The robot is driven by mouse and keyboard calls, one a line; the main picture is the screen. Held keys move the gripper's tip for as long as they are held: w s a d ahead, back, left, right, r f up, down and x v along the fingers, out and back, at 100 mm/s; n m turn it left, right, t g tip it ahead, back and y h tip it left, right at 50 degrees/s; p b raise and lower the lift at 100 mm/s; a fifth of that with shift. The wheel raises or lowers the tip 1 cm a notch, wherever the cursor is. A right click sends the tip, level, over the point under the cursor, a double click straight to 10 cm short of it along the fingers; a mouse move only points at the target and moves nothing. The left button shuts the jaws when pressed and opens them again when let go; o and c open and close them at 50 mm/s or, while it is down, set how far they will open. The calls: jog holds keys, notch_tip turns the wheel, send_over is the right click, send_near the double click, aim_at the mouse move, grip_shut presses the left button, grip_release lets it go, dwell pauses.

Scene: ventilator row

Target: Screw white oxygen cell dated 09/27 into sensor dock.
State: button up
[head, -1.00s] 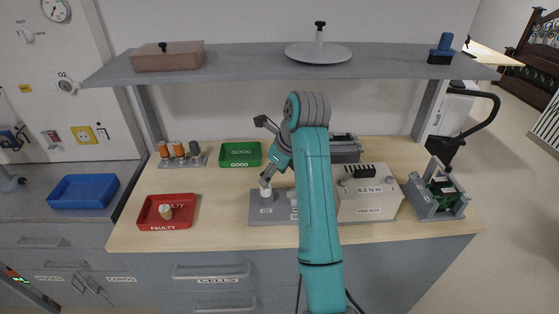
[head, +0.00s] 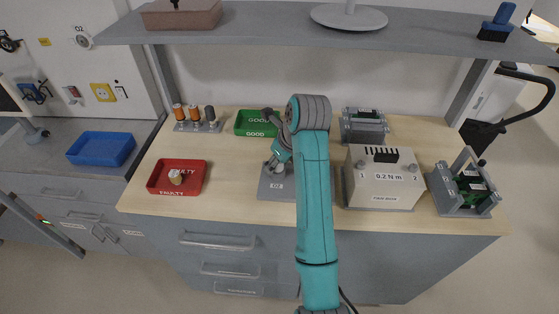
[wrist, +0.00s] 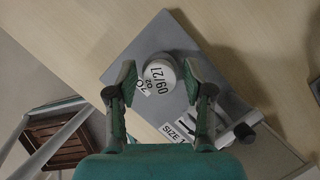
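The white oxygen cell (wrist: 160,75) shows its round top in the wrist view, with print that looks like 09/27 and O2. It stands over the grey plate of the sensor dock (wrist: 150,40); its lower end is hidden, so I cannot tell how it sits in the dock. My gripper (wrist: 159,80) has one finger on each side of the cell, with a narrow gap showing on both sides. In the head view my gripper (head: 273,164) is low over the dock plate (head: 268,193), and my arm covers the plate's right part.
A red FAULTY tray (head: 160,185) holding a small cell stands left, a green GOOD tray (head: 246,129) behind. A rack (head: 196,127) holds several cells. A shelf (head: 260,35) hangs above.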

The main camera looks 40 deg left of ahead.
grip_shut()
jog(key=shift+c, duration=1.4)
grip_release()
grip_shut()
jog(key=shift+m+t, duration=0.5)
jog(key=shift+m, duration=0.8)
jog(key=m+h, duration=0.1)
jog(key=m, duration=0.1)
jog(key=shift+m+t, duration=0.3)
jog(key=shift+t, duration=0.1)
jog(key=o, duration=0.7)
grip_release()
jog(key=shift+r, duration=0.1)
